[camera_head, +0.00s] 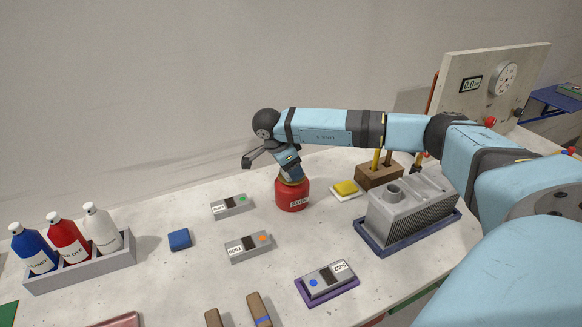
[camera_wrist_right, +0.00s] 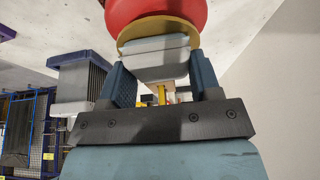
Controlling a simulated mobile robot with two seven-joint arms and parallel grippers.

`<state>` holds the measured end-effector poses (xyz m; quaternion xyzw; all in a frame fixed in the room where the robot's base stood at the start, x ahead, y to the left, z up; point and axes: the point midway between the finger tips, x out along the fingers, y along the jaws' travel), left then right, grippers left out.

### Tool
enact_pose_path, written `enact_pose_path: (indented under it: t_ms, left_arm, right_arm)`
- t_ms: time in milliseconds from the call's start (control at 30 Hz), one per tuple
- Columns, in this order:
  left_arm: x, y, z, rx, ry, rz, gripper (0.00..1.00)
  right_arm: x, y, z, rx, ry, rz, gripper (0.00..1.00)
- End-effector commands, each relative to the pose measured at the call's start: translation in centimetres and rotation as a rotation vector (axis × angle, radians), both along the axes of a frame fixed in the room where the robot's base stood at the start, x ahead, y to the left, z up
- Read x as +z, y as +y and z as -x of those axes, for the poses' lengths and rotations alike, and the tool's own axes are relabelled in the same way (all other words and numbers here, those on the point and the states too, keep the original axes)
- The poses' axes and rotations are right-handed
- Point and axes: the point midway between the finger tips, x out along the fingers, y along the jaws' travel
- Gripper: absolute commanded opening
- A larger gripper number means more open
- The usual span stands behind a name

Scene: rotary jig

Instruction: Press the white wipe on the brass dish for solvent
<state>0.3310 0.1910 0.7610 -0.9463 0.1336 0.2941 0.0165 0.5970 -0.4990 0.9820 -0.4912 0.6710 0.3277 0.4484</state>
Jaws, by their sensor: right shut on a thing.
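The red solvent can (camera_head: 292,196) stands upright near the middle of the table, with the brass dish (camera_wrist_right: 160,27) on its top. My right gripper (camera_head: 289,172) points down over the can from above. In the right wrist view its two fingers (camera_wrist_right: 160,85) are shut on the white wipe (camera_wrist_right: 155,62), a pale block. The wipe's face lies against the dish, or very close to it; the exact contact is hard to tell. In the head view the gripper mostly hides the dish and the wipe. My left gripper is out of view.
A finned grey block (camera_head: 408,212) on a blue tray and a brown tool holder (camera_head: 380,175) stand right of the can. A yellow pad (camera_head: 346,187), several grey labelled boxes (camera_head: 248,247), a blue block (camera_head: 180,239) and a bottle rack (camera_head: 85,271) are also on the table.

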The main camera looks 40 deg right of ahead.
Motion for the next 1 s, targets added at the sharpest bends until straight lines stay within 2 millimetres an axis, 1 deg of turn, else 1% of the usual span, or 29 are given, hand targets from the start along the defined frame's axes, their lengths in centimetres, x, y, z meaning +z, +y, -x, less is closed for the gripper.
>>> enact_pose_path:
  t_ms: [133,267,1000]
  left_arm:
    - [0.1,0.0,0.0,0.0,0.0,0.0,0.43]
    - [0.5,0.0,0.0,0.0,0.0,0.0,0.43]
    - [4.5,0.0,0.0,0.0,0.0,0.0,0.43]
  right_arm:
    - [0.0,0.0,0.0,0.001,0.001,0.0,0.39]
    - [0.6,0.0,0.0,0.0,0.0,0.0,0.39]
    - [6.6,0.0,0.0,0.0,0.0,0.0,0.39]
